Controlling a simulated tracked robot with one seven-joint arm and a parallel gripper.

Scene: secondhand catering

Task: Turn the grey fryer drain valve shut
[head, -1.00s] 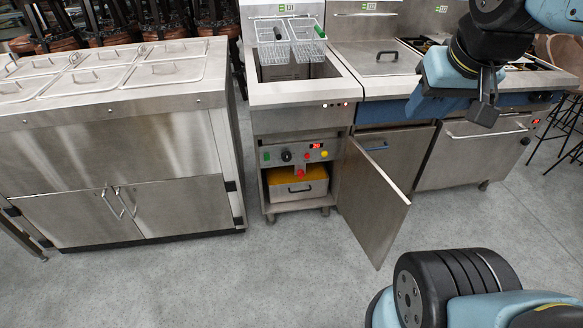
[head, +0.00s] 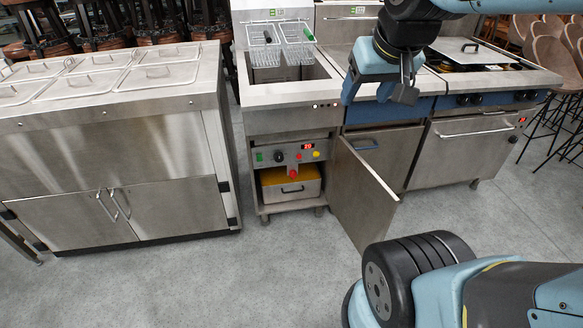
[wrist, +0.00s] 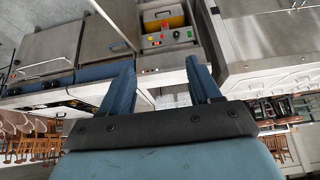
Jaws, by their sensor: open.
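The open-fronted fryer (head: 290,99) stands in the middle of the head view, its cabinet door (head: 362,190) swung out to the right. Under its control panel (head: 262,157) a short fitting with a red end (head: 292,173) hangs over a yellow-topped drain box (head: 291,193). I cannot make out which part is the grey drain valve or how it is turned. My gripper (head: 380,88) is open and empty, above and to the right of the panel, apart from it. In the upside-down wrist view the panel (wrist: 168,39) shows beyond the spread fingers of my gripper (wrist: 160,64).
The open door's edge juts out right of the cabinet. A steel counter with lidded pans (head: 110,135) stands close on the left. A range with an oven (head: 470,150) is at the right, stools (head: 560,90) beyond. The floor (head: 220,280) in front is clear.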

